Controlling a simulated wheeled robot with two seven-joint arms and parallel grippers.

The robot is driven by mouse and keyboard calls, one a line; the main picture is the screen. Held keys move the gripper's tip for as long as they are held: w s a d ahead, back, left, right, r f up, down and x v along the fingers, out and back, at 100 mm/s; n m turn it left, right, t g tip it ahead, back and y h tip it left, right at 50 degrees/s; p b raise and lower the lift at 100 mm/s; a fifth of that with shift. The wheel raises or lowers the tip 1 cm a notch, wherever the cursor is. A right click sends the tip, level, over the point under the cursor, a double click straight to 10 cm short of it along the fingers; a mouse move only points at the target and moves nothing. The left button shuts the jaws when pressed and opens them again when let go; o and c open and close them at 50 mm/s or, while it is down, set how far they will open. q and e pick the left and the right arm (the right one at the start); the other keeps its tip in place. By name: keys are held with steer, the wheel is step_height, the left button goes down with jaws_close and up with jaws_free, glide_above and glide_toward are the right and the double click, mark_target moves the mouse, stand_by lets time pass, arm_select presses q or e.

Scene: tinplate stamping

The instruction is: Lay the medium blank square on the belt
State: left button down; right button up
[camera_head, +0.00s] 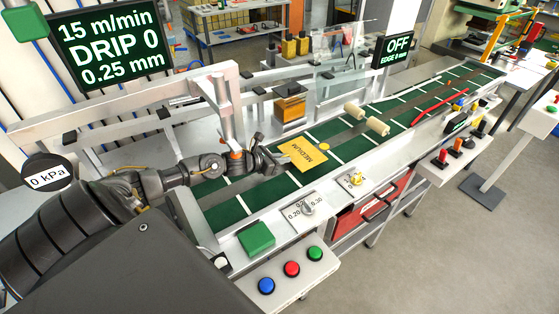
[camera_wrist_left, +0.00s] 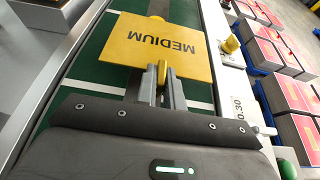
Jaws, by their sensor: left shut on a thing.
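The medium blank (camera_head: 303,153) is a flat yellow square plate marked MEDIUM, over the green belt with white cross lines (camera_head: 243,203). It is turned a little relative to those lines, and I cannot tell whether it touches the belt. My left gripper (camera_head: 272,158) reaches it from the left. In the left wrist view the fingers (camera_wrist_left: 162,72) are shut at the near edge of the blank (camera_wrist_left: 150,42), with a small yellow piece between them. The right gripper is in neither view.
A metal post and frame (camera_head: 228,110) stand just behind my left wrist. A dial panel (camera_head: 306,208) and coloured buttons (camera_head: 291,268) line the near side.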

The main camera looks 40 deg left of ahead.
arm_select(q)
steer(key=shift+a, duration=0.15)
steer(key=f+b, duration=0.1)
steer(key=a+f+b, duration=0.1)
steer(key=shift+w+f, duration=0.15)
steer(key=shift+f, duration=0.6)
steer(key=shift+w, duration=0.1)
steer(key=shift+f+b, duration=0.15)
steer(key=shift+b, duration=0.15)
steer(key=c, duration=1.5)
jaws_free()
